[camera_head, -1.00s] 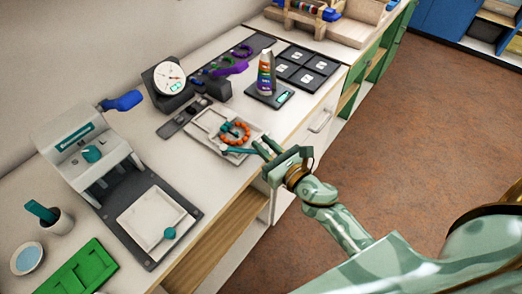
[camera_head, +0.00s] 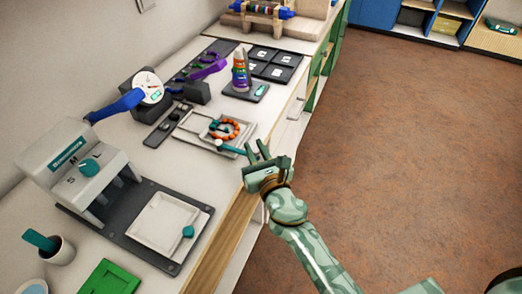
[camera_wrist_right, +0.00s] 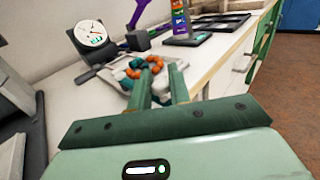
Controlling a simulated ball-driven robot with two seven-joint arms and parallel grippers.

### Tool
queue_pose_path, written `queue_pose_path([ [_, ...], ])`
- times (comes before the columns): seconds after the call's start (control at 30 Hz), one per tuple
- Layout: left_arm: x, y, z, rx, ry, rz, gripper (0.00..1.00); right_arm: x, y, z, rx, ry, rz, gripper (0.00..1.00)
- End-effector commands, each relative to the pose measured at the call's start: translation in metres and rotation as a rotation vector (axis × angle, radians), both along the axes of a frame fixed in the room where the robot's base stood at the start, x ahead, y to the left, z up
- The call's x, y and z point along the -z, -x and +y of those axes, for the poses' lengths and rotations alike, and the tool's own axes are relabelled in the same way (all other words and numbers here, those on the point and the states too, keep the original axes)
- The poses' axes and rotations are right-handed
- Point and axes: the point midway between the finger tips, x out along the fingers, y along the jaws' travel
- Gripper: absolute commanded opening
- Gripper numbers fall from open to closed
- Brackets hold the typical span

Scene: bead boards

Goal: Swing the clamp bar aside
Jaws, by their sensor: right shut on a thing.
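A pale square board (camera_head: 196,135) on the worktop holds a ring of orange and teal beads (camera_head: 224,129). The teal clamp bar (camera_head: 230,148) lies along the board's near side, its right end reaching toward the worktop edge. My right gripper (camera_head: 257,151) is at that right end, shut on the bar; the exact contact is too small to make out. In the right wrist view, my two green fingers (camera_wrist_right: 158,88) reach toward the board, with the bead ring (camera_wrist_right: 146,68) just beyond them. My left gripper is not in view.
A white dial gauge (camera_head: 147,88) and a spray of purple-handled tool (camera_head: 208,69) stand behind the board. A grey press (camera_head: 75,160) with a white tray (camera_head: 165,222) is at left. Open floor (camera_head: 400,150) lies right.

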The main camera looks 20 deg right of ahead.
Motion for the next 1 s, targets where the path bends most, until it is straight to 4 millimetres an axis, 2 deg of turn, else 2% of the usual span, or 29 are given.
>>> queue_pose_path([
  [0.33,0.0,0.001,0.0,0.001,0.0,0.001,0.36,0.0,0.0,0.002,-0.002,-0.002,0.0,0.0],
  [0.37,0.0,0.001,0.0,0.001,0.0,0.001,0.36,0.0,0.0,0.002,-0.002,-0.002,0.0,0.22],
  [0.4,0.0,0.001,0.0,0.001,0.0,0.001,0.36,0.0,0.0,0.002,-0.002,-0.002,0.0,0.33],
  [0.43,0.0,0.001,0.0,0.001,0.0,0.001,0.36,0.0,0.0,0.002,-0.002,-0.002,0.0,0.37],
  [0.77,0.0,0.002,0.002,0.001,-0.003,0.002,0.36,0.001,0.003,0.001,-0.001,-0.001,0.001,0.37],
  [0.87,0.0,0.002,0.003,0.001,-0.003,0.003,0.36,0.001,0.015,0.0,-0.001,-0.001,0.002,0.37],
  [1.0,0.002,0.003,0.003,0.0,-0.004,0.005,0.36,0.003,0.047,-0.002,-0.002,-0.002,0.004,0.37],
])
